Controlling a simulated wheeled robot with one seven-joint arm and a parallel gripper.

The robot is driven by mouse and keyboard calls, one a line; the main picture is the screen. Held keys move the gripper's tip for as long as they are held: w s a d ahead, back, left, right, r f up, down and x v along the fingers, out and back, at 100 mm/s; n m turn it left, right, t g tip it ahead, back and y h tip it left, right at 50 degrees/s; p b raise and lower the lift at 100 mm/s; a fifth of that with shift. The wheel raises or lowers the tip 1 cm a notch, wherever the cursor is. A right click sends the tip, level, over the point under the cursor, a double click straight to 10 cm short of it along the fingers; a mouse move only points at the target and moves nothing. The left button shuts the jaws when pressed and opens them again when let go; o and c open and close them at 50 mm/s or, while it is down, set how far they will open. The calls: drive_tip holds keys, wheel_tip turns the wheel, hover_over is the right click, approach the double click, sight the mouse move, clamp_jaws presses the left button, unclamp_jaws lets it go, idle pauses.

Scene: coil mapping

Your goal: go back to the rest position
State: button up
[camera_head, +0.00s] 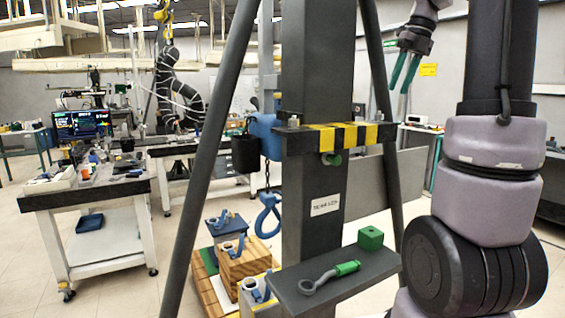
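My gripper (399,88) hangs at the upper right, with its two green fingers pointing down. The fingers are apart and nothing shows between them. It is in the air to the right of the dark column (318,75) and well above the small grey shelf (345,292). My arm's pale purple and black links fill the right side. On the shelf lie a ring-ended tool (328,278) with a green grip and a green block (370,237). Both are apart from my gripper.
A blue hook (268,214) hangs on a chain left of the column. Below it stand several blocks with blue fittings, including a wooden block (243,263). A yellow-black striped bar (338,137) crosses the column. A workbench (85,192) stands left, with bare floor before it.

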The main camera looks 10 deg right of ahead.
drive_tip(key=s+a+f+n+t, duration=0.3)
drive_tip(key=s+a+n, duration=0.5)
drive_tip(key=n, duration=0.8)
drive_tip(key=s+a+f+n+t, duration=0.2)
drive_tip(key=s+a+f+n, duration=0.4)
drive_tip(key=n, duration=1)
drive_tip(key=s+a, duration=0.3)
drive_tip(key=shift+a+f+n+t+h, duration=0.2)
drive_tip(key=shift+a+n+t+h, duration=0.1)
drive_tip(key=shift+t+h, duration=0.1)
